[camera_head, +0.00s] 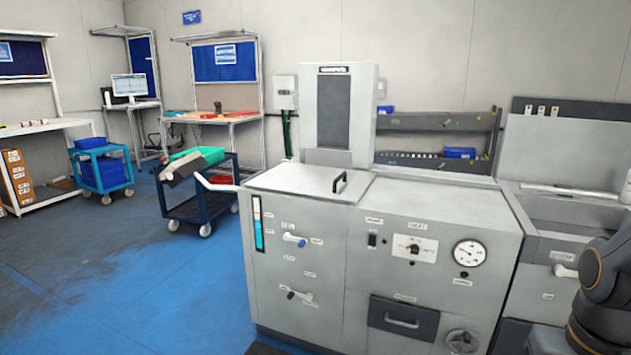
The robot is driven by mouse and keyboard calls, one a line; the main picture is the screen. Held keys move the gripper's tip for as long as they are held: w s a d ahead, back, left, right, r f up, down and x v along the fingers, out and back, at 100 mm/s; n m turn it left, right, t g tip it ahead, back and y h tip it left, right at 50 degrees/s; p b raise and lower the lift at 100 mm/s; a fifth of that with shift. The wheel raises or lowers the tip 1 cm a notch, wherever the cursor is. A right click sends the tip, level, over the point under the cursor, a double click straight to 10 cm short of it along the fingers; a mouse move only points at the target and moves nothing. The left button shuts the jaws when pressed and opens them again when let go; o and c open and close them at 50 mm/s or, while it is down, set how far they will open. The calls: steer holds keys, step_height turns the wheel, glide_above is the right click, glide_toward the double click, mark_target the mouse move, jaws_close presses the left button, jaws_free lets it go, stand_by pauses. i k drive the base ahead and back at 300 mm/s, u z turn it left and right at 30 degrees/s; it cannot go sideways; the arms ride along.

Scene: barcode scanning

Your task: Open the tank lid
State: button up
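The tank lid (296,178) is a flat light-grey panel on top of the grey machine (300,225), left of its middle. It lies level and looks closed. A black bar handle (340,182) stands up near its right edge. A white lever-like bar (214,184) sticks out to the left at the lid's left side. The inside of the tank is hidden. My gripper is not in view; only a dark part of my arm shows at the right edge, well apart from the lid.
A tall grey box (340,110) rises behind the lid. The machine's front carries a dial gauge (469,252), knobs and a dark drawer (403,318). A loaded dark cart (200,208) stands to the left. A sink-like unit (575,210) adjoins at right. Blue floor is clear at front left.

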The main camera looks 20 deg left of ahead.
mark_target(348, 187)
steer(key=u, duration=0.35)
steer(key=i, duration=0.35)
steer(key=u, duration=1.1)
steer(key=i, duration=1.3)
steer(key=z, duration=0.35)
steer(key=i, duration=0.6)
steer(key=z, duration=0.5)
